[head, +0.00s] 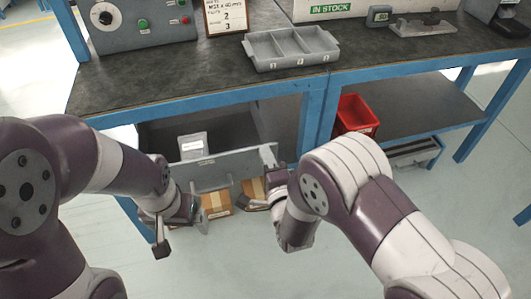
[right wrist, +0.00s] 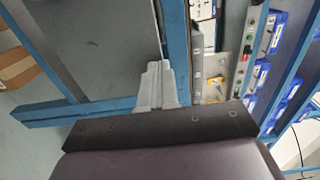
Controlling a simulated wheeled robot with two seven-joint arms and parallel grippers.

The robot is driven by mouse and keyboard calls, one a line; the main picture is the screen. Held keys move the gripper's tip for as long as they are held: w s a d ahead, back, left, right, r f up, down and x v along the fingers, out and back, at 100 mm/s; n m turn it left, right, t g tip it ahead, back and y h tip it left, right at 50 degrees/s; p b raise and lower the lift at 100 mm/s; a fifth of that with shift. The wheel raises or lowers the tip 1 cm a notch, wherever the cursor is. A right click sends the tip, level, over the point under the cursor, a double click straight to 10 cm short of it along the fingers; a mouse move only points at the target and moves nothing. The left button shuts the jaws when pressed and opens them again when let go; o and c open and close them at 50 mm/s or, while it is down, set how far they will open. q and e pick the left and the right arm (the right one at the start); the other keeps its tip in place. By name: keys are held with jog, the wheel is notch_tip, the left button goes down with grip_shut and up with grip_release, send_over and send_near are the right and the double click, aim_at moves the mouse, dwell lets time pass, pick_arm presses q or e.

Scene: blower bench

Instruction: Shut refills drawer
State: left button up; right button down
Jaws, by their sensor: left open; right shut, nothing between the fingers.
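The refills drawer (head: 236,164) hangs under the bench on the left and stands pulled out. Its grey front panel faces me, and a light grey box (head: 194,146) is inside. My left gripper (head: 181,234) is open and empty, in front of and below the left part of the drawer front. My right gripper (head: 267,155) is shut and empty at the right end of the drawer front. I cannot tell whether it touches the panel. Its closed fingers (right wrist: 156,84) show in the right wrist view near a blue frame bar.
Cardboard boxes (head: 216,204) lie under the drawer. A red bin (head: 356,115) stands on the shelf to the right. A grey divided tray (head: 290,48) sits at the bench's front edge. Blue bench legs (head: 321,115) stand close to my right arm. The floor in front is clear.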

jog(key=b+x, duration=0.4)
jog(key=x, duration=0.9)
jog(key=shift+f+b, duration=0.15)
jog(key=shift+b, duration=0.25)
jog(key=shift+w+a, duration=0.1)
jog(key=shift+w, duration=0.15)
